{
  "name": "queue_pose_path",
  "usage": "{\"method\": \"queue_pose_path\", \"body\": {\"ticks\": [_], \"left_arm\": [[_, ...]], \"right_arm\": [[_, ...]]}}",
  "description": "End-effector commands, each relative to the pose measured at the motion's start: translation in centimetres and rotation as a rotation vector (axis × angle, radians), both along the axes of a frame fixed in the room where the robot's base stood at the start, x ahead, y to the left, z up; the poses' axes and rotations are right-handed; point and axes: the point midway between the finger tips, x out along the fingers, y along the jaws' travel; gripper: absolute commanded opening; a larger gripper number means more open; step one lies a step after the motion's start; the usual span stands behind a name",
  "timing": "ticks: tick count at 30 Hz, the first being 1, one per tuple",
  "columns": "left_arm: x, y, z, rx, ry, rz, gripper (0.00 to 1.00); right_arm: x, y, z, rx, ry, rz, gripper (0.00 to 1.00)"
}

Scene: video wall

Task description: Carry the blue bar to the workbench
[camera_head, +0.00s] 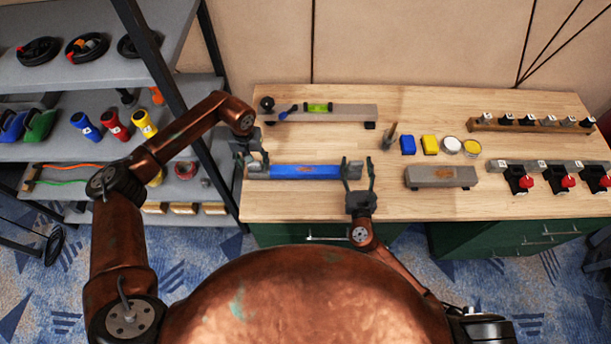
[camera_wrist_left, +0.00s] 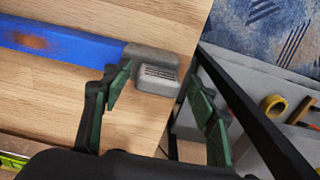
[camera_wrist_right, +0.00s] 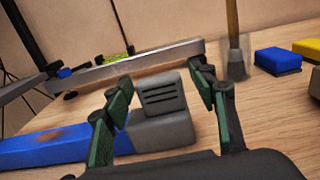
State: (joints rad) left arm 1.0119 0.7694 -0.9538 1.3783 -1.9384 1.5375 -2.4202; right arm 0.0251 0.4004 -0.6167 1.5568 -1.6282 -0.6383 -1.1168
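The blue bar (camera_head: 305,171) with grey end blocks lies flat on the wooden workbench (camera_head: 400,110), near its front left part. My left gripper (camera_head: 252,160) is open at the bar's left end. In the left wrist view its fingers (camera_wrist_left: 163,100) are wide apart, with the grey end block (camera_wrist_left: 158,78) just beyond them and no grip on it. My right gripper (camera_head: 358,172) is open at the bar's right end. In the right wrist view, the grey end block (camera_wrist_right: 160,115) shows between its spread fingers (camera_wrist_right: 163,92). Exact contact cannot be told.
A grey bar with a green level (camera_head: 319,107) lies behind the blue bar. A brush-like tool (camera_head: 390,138), blue and yellow blocks (camera_head: 429,145) and a grey block (camera_head: 440,177) are to the right. A shelf rack (camera_head: 100,85) stands at the left.

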Motion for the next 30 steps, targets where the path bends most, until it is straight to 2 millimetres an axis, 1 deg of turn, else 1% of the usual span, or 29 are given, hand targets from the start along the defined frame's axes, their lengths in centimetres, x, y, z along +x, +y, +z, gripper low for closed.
{"method": "queue_pose_path", "body": {"ticks": [7,11,14,21,24,27,30], "left_arm": [[0.0,-0.1,0.0,-0.002,-0.001,-0.001,0.55],[0.1,-0.1,0.8,-0.002,-0.002,-0.001,0.55],[0.1,0.0,2.3,-0.001,-0.004,-0.001,0.55],[0.0,-0.1,7.3,-0.001,-0.004,-0.001,0.55],[0.0,-0.1,9.2,-0.001,-0.004,-0.001,0.55],[-0.1,0.0,10.5,-0.001,-0.001,0.000,0.55],[-0.1,-0.1,11.5,-0.001,-0.001,-0.001,0.55]], "right_arm": [[0.0,0.1,0.0,0.001,0.000,0.002,0.54],[0.0,0.1,0.0,0.001,0.000,0.002,0.54],[0.0,0.1,0.0,0.001,0.000,0.002,0.54],[0.0,0.1,0.0,0.001,0.000,0.002,0.54],[0.0,0.1,0.0,0.001,0.000,0.002,0.54],[0.0,0.2,0.0,0.001,0.000,0.003,0.54],[0.0,0.2,0.0,0.001,0.000,0.003,0.54]]}}
